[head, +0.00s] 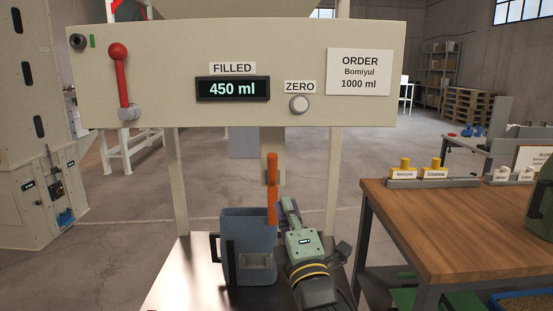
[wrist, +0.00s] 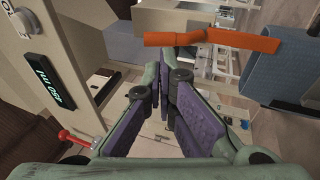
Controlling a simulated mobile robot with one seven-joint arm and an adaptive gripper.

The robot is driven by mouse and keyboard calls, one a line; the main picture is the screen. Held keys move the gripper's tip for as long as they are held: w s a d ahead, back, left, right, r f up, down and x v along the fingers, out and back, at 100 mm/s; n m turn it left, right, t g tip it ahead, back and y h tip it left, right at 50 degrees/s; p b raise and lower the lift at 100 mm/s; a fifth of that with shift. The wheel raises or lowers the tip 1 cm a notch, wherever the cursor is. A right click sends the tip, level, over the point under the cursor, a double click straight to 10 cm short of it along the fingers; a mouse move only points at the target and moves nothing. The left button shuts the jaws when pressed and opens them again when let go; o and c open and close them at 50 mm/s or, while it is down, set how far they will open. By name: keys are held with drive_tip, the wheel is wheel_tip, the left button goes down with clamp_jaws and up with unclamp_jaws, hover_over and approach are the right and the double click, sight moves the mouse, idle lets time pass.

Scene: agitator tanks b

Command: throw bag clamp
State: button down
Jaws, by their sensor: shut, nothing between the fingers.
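The orange lever (head: 272,188) of the bag clamp stands upright in front of the pale post, above the right rim of a blue-grey container (head: 248,225). In the wrist view the lever (wrist: 250,41) lies across the top, beyond my fingertips. My gripper (head: 286,208) is just right of the lever's lower end in the head view. Its purple-padded fingers (wrist: 166,68) are shut together with nothing between them. A gap shows between fingertips and lever in the wrist view; I cannot tell its depth. The lever's lower end and clamp jaws are not clearly visible.
Above is a beige panel with a red lever (head: 122,80), a display (head: 232,89) reading 450 ml, a ZERO button (head: 299,104) and an order card (head: 360,72) reading Bomiyul 1000 ml. A wooden table (head: 455,225) stands right. Two posts flank the container.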

sight(275, 164)
drive_tip(key=p+x, duration=0.4)
drive_tip(key=x, duration=0.6)
drive_tip(key=shift+w+a, duration=0.1)
drive_tip(key=shift+w, duration=0.15)
drive_tip(key=shift+w+r+b, duration=0.75)
drive_tip(key=shift+r+b, duration=0.15)
drive_tip(key=shift+r, duration=0.05)
drive_tip(key=shift+s+f, duration=0.1)
drive_tip(key=shift+s, duration=0.05)
